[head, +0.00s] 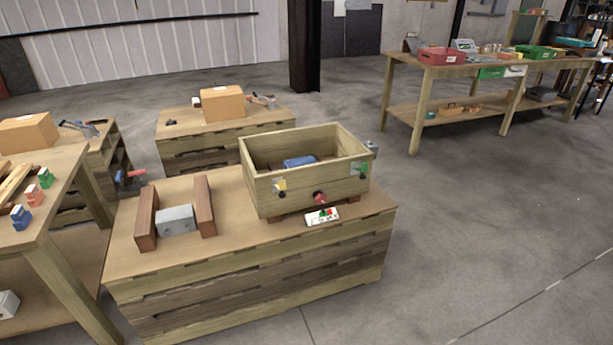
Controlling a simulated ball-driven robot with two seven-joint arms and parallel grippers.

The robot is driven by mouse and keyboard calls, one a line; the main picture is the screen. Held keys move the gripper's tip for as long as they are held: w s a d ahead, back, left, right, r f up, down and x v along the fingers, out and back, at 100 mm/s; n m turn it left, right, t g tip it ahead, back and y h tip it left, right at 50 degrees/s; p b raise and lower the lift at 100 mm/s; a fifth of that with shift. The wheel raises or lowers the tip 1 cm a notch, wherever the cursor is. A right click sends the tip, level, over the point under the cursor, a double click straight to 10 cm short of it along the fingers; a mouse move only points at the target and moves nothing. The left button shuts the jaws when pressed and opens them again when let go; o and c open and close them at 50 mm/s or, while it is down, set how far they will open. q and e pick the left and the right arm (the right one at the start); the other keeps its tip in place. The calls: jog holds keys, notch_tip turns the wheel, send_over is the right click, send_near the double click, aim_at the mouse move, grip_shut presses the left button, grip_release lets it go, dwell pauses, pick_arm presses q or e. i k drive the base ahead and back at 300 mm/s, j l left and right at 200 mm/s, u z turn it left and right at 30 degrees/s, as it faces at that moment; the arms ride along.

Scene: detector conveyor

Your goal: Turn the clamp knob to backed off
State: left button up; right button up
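A red round knob (320,198) sits low on the front wall of an open wooden box (262,196), and it may be the clamp knob. Its turn position is too small to read. A yellow-and-white tag with a dark part (279,187) is on the same wall to its left. A green-and-white tag with a dark part (364,168) is near the right corner. A small white panel with red and green parts (322,217) lies below the red knob. A blue item (299,162) lies inside the box. Neither of my grippers shows.
The box stands on a wooden bench (250,250). A grey block (177,219) sits between two brown rails left of it. A blue-and-red tool (130,180) is at the bench's back left. A table (40,215) stands left; open floor (490,220) lies right.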

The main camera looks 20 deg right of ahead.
aim_at(320, 199)
jog(key=i+l, duration=0.1)
jog(key=l, duration=0.3)
jog(key=i+l, duration=0.15)
jog(key=l, duration=0.25)
jog(key=i+l, duration=0.1)
jog(key=l, duration=0.25)
jog(key=i+l, duration=0.15)
jog(key=l, duration=0.25)
